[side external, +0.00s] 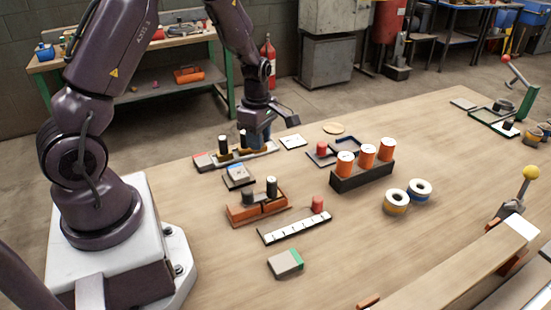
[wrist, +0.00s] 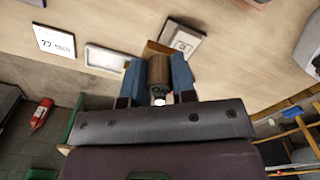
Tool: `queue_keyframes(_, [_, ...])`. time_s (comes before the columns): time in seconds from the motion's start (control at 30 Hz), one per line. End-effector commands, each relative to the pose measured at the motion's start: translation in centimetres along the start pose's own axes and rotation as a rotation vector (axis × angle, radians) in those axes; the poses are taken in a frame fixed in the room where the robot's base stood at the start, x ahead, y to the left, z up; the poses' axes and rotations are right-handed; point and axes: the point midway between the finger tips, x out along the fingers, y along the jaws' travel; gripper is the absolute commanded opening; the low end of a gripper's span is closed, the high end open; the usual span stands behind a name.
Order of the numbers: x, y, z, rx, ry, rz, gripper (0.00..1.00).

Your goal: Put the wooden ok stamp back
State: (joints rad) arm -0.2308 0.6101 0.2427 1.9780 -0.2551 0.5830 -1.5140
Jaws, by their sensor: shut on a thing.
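In the side external view my gripper (side external: 258,138) is low over the right end of the back stamp rack (side external: 240,157); the held stamp is mostly hidden there. Two black-handled stamps (side external: 222,145) stand in that rack. I cannot tell whether the held stamp touches the rack.
A front rack (side external: 258,211) holds two black-handled stamps. An ink pad (side external: 238,178) lies between the racks. A white card (side external: 293,142) lies to the right of my gripper. A dark block (side external: 362,178) holds several orange spools. Bare tabletop lies at front centre.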

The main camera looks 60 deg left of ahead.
Motion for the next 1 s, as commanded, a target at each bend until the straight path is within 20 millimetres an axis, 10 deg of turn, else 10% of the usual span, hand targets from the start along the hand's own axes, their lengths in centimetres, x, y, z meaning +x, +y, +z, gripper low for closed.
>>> queue_keyframes(0.33, [5.5, 5.4, 0.8, 0.001, 0.001, 0.000, 0.10])
queue_keyframes(1.0, [9.7, 6.5, 1.0, 0.001, 0.000, 0.001, 0.10])
